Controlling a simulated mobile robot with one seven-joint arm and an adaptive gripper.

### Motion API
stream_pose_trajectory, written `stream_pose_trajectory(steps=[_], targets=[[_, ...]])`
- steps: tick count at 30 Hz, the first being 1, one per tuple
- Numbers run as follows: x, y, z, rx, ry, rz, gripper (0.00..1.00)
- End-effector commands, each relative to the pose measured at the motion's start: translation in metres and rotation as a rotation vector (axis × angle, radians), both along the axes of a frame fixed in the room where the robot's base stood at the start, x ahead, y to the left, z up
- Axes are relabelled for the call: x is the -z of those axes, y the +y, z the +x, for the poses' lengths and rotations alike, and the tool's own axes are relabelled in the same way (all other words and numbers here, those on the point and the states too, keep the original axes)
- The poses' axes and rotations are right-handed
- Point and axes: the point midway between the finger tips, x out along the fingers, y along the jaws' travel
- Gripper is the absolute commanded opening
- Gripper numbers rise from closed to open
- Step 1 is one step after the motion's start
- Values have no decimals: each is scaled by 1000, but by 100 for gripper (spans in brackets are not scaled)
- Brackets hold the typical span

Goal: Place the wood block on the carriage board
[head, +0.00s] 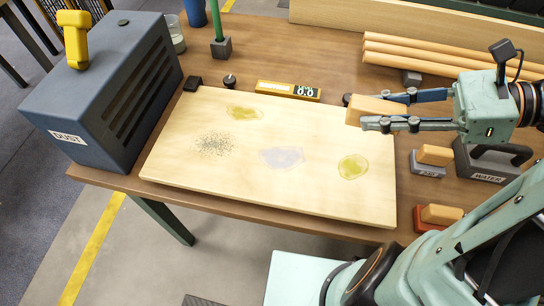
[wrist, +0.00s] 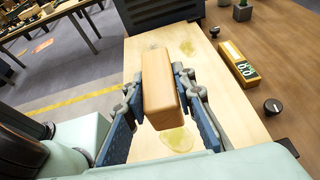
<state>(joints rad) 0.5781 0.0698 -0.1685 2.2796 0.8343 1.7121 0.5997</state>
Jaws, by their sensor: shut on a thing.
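The wood block (head: 376,108) is a plain light-brown bar. My gripper (head: 384,110) is shut on it, one finger along each long side, and holds it above the right end of the carriage board. In the wrist view the wood block (wrist: 160,88) points away between the fingers, over the board. The carriage board (head: 185,172) is a pale, flat wooden panel on the table. It bears a yellow stain (head: 243,112), dark specks (head: 214,143), a bluish smear (head: 282,157) and another yellow stain (head: 352,166). The block hides part of the board in the wrist view.
A dark box labelled DUST (head: 115,90) stands left of the board. A yellow digital gauge (head: 288,91) and knobs line its back edge. Two similar wood-topped blocks (head: 435,154) (head: 441,213) and a WATER-labelled item (head: 488,165) sit at right. Wooden rods (head: 430,57) lie behind.

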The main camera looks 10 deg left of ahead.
Motion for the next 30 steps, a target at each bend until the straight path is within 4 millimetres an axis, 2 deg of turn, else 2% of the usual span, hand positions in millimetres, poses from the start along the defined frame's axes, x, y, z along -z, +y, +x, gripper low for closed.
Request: stream_pose_trajectory(steps=[3,7,11,18,24,30], targets=[[2,0,-19,-36,-3,0,0],[6,6,-20,-55,-1,1,0],[18,22,0,-60,0,2,0],[45,58,49,-57,1,2,0],[80,74,71,-53,1,3,0],[91,80,80,-53,-1,1,0]])
